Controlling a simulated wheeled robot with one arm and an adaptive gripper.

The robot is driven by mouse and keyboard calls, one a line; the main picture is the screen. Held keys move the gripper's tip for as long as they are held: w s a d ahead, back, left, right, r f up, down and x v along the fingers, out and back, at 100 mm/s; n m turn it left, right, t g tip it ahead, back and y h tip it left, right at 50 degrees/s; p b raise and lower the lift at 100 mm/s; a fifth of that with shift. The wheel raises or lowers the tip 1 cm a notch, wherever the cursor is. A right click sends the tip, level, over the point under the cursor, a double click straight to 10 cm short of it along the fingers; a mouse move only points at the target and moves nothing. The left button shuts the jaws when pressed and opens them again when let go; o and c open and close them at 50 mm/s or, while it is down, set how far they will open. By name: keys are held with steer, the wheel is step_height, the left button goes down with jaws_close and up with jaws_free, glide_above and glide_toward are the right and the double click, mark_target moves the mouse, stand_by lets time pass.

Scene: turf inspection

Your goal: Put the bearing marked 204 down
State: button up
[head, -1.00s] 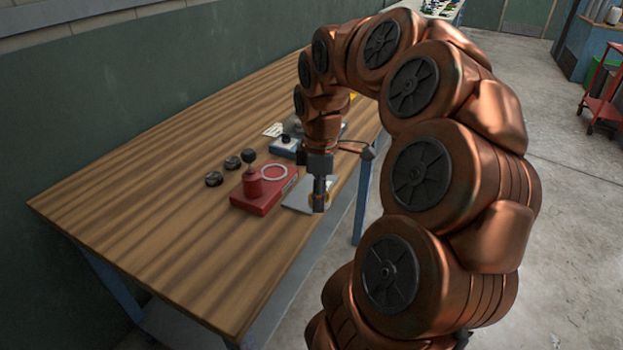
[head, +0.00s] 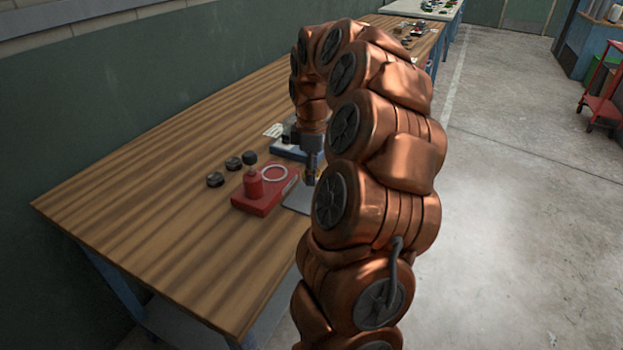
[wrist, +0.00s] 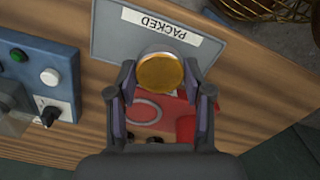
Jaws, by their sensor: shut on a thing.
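My gripper (wrist: 160,88) is shut on a round golden bearing (wrist: 160,71), which sits between its two fingertips in the wrist view. No number can be read on the bearing. A grey tray (wrist: 112,50) with a white "PACKED" label lies beneath and beyond the bearing. In the head view my gripper (head: 311,180) points down over the far part of the grey tray (head: 297,201), and the bearing is mostly hidden there. I cannot tell whether the bearing touches the tray.
A red fixture (head: 266,193) with a post and a pale ring stands left of the tray. Several dark round parts, one of them here (head: 214,179), lie beside it. A blue-grey control box (wrist: 40,85) is nearby. The wooden table (head: 150,220) is clear at the near left.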

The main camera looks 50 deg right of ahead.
steer(key=shift+w+d, duration=0.1)
steer(key=shift+w, duration=0.05)
steer(key=shift+w+d+f, duration=0.1)
steer(key=shift+f+p, duration=0.35)
steer(key=shift+f, duration=1.35)
steer(key=shift+f, duration=0.15)
steer(key=o, duration=1.4)
step_height(320, 180, up, 12)
steer(key=shift+r+b, duration=0.2)
steer(key=shift+b, duration=0.25)
